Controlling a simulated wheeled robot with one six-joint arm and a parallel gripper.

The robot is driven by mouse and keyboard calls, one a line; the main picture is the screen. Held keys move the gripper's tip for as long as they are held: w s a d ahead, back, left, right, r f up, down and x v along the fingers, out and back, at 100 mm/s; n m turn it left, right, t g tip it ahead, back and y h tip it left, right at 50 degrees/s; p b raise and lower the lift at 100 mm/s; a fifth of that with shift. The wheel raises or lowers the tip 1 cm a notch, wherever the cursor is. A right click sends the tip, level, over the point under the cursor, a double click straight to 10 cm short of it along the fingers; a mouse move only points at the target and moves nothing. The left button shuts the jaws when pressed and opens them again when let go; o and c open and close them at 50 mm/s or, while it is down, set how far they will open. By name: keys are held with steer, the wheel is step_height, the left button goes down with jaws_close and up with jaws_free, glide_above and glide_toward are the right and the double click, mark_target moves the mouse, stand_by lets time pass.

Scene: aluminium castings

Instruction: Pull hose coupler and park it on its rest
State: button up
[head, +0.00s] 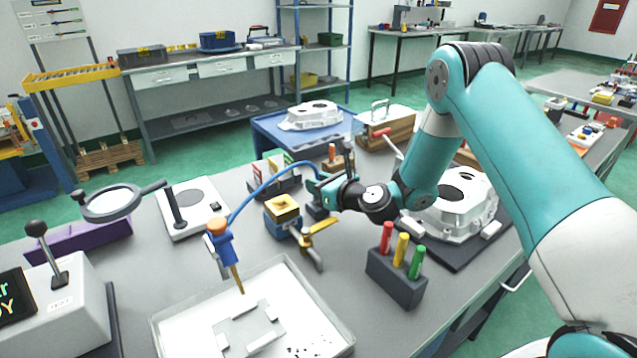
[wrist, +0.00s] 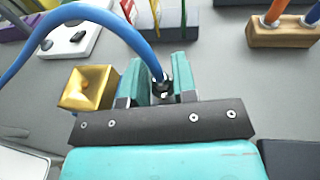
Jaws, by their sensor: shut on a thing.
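My gripper (head: 318,186) is above the middle of the bench, shut on the hose coupler. In the wrist view the dark coupler (wrist: 160,86) sits between the teal fingers, and most of it is hidden by them. A blue hose (head: 262,186) leaves the coupler and arcs left to a blue tool with a brass tip (head: 220,243); the hose also arcs across the wrist view (wrist: 85,12). A dark block (head: 316,211) stands just below my gripper; I cannot tell whether the coupler touches it. I cannot tell which thing is the coupler's rest.
A brass-topped block (head: 282,212) and a yellow-handled valve (head: 315,236) stand close by. A wooden block with coloured pegs (wrist: 284,32) is at the wrist view's upper right. A marker holder (head: 396,278), white tray (head: 165,330) and aluminium casting (head: 458,215) lie around.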

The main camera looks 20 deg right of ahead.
steer(key=shift+f, duration=0.3)
steer(key=o, duration=1)
steer(key=shift+r, duration=0.1)
steer(key=b+v, duration=0.4)
steer(key=v, duration=0.8)
